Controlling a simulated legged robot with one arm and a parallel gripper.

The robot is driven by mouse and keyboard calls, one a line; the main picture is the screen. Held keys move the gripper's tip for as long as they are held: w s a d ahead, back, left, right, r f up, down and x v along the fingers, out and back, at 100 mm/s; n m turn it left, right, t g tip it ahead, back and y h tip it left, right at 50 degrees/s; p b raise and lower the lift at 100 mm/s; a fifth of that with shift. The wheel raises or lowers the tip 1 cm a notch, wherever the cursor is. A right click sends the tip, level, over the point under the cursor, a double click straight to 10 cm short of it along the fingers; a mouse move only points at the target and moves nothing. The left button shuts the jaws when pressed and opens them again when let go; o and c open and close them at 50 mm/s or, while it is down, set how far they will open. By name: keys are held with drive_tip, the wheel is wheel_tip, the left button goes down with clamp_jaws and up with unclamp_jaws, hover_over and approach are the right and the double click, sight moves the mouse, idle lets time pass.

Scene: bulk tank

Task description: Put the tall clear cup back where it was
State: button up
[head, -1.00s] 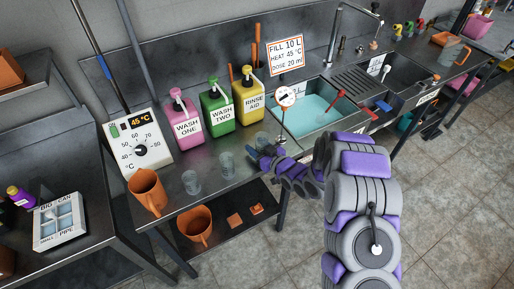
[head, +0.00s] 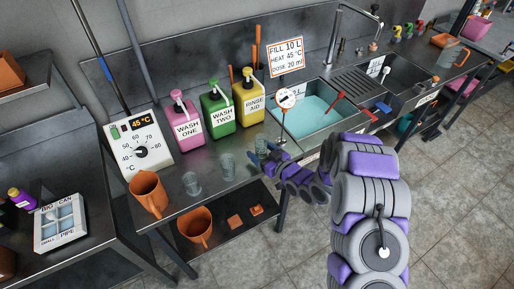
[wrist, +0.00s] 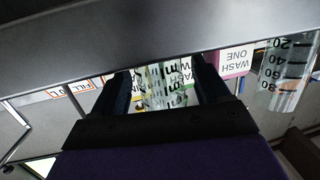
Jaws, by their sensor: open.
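Clear measuring cups stand in a row on the steel counter: one at the left (head: 192,184), one in the middle (head: 227,166) and one at the right (head: 262,144), partly hidden by my gripper. I cannot tell surely which is the tall one. My gripper (head: 262,160) is open at the counter's front edge, beside the right cup. In the wrist view, clear marked cup material (wrist: 165,88) shows between the open fingers of my gripper (wrist: 162,75), apparently not clamped. Another clear cup (wrist: 287,75) with a printed scale shows at the right.
Pink (head: 184,124), green (head: 217,112) and yellow (head: 249,99) pump bottles stand behind the cups. An orange jug (head: 148,193) and a temperature box (head: 139,143) stand left. A sink of blue water (head: 312,116) lies right. A lower shelf holds another orange jug (head: 194,229).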

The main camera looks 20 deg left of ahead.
drive_tip(key=p+v, duration=0.1)
drive_tip(key=v, duration=0.8)
drive_tip(key=shift+s+d, duration=0.15)
drive_tip(key=shift+d, duration=0.15)
